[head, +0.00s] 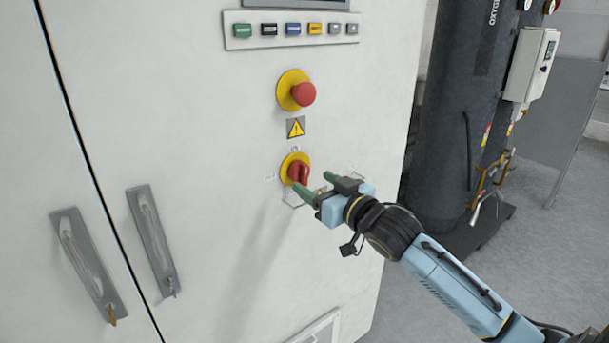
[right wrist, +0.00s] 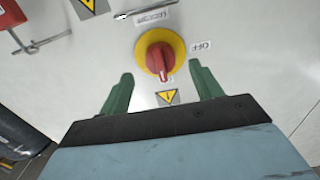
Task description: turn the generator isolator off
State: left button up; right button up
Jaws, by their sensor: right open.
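The generator isolator is a red rotary knob on a round yellow plate (head: 291,163), set on the front of the white cabinet (head: 230,200). In the right wrist view the red knob (right wrist: 158,58) has a white mark at its lower end, pointing down in the picture. An OFF label (right wrist: 200,46) is to its right; another label above is hard to read. My right gripper (head: 315,184) is open, its green fingers pointing at the knob. In the right wrist view the fingertips (right wrist: 160,74) lie either side of the knob's lower end, apart from it. My left gripper is out of view.
A red mushroom button (head: 303,94) on a yellow plate sits above the isolator, with a warning sign (head: 296,127) between. A row of coloured buttons (head: 292,29) is higher up. Grey door handles (head: 152,240) are at left. A dark tank (head: 455,120) stands at right.

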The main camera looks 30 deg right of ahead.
aim_at(306, 177)
jog(key=shift+w+a, duration=0.2)
jog(key=shift+w, duration=2.3)
jog(key=c, duration=1)
